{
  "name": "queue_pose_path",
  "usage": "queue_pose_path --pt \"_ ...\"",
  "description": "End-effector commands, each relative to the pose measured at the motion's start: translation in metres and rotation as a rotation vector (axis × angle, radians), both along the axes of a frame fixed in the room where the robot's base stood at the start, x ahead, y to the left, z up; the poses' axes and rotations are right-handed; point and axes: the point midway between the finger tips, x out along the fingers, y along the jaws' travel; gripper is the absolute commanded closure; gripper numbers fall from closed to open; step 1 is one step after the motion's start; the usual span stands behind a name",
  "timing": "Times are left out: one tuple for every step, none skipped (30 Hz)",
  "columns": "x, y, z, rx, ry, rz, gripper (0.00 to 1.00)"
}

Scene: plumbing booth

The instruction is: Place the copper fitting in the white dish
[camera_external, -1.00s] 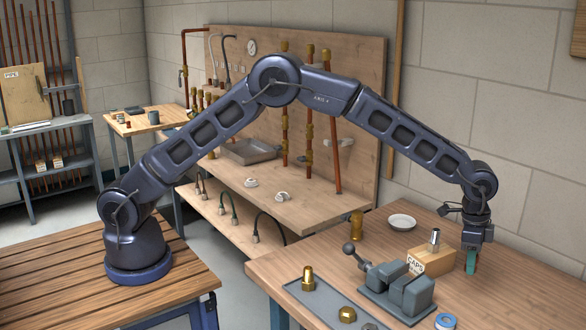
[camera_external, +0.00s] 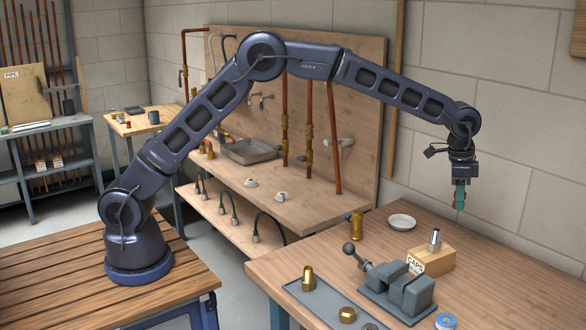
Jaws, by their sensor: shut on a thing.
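My gripper (camera_external: 459,201) hangs in the air above the right part of the workbench, pointing down. Its teal fingers are shut on the copper fitting (camera_external: 464,197), of which only a small reddish-brown part shows beside them. The white dish (camera_external: 402,222) is small, round and shallow. It lies on the bench near its back edge, to the left of my gripper and lower, and looks empty.
A wooden block labelled CAPS (camera_external: 431,262) with a metal cylinder on it stands below my gripper. A grey vise (camera_external: 397,289), a brass fitting (camera_external: 356,226), a grey tray (camera_external: 325,303) with brass parts and a blue-and-white ring (camera_external: 445,321) are nearby.

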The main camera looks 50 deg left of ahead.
Motion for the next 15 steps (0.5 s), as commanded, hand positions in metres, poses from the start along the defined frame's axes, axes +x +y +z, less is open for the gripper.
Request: queue_pose_path --pt "0.013 0.022 0.001 0.001 -0.001 0.032 0.93" --pt "0.019 0.033 0.001 0.001 -0.001 0.049 0.93" --pt "0.028 0.049 0.001 0.001 -0.001 0.075 0.93" --pt "0.033 0.060 0.001 0.000 0.000 0.092 0.93" --pt "0.039 0.072 0.001 0.000 0.000 0.110 0.93" --pt "0.047 0.088 0.002 0.000 0.000 0.134 0.93" --pt "0.052 0.100 0.003 0.000 -0.002 0.151 0.93" --pt "0.058 0.113 0.003 0.000 -0.001 0.170 0.93" --pt "0.064 0.128 0.003 0.001 -0.001 0.193 0.93" --pt "0.068 0.141 0.003 0.001 -0.001 0.212 0.93" --pt "0.073 0.152 0.003 0.001 0.000 0.229 0.93" --pt "0.078 0.167 0.004 0.000 -0.001 0.251 0.93" --pt "0.082 0.178 0.004 -0.001 0.000 0.267 0.93" --pt "0.085 0.188 0.004 -0.001 -0.001 0.282 0.93" --pt "0.089 0.200 0.005 -0.001 -0.001 0.300 0.93"
